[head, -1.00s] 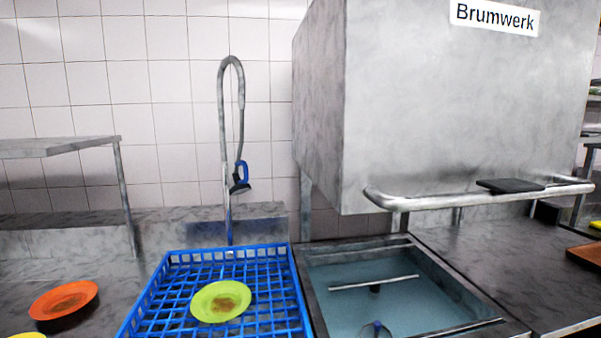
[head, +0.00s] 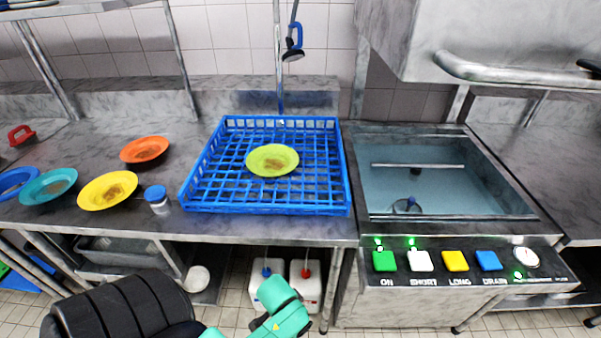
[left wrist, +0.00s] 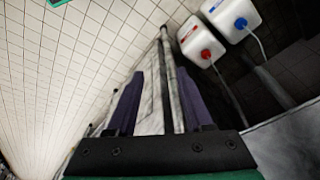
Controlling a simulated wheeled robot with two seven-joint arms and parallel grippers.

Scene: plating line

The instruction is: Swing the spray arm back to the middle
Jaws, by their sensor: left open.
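The upright hose sprayer stands behind the blue rack; its blue-handled spray head (head: 293,43) hangs at the top of the head view, and the hose top is cut off. In the open wash tank (head: 445,205) a thin metal bar (head: 418,166) lies level across the blue water, roughly centred. I cannot tell which of these is the spray arm. My left gripper (left wrist: 158,78) shows in the left wrist view with its purple fingers apart and nothing between them. It is low, near the under-counter canisters, and touches neither. My right gripper is out of view.
A blue rack (head: 340,190) holds a green plate (head: 272,160). Orange (head: 144,150), yellow (head: 107,190) and teal (head: 48,186) plates and a small blue-capped jar (head: 157,200) stand left. White canisters (head: 307,287) sit below the counter. Coloured buttons (head: 455,261) line the machine's front.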

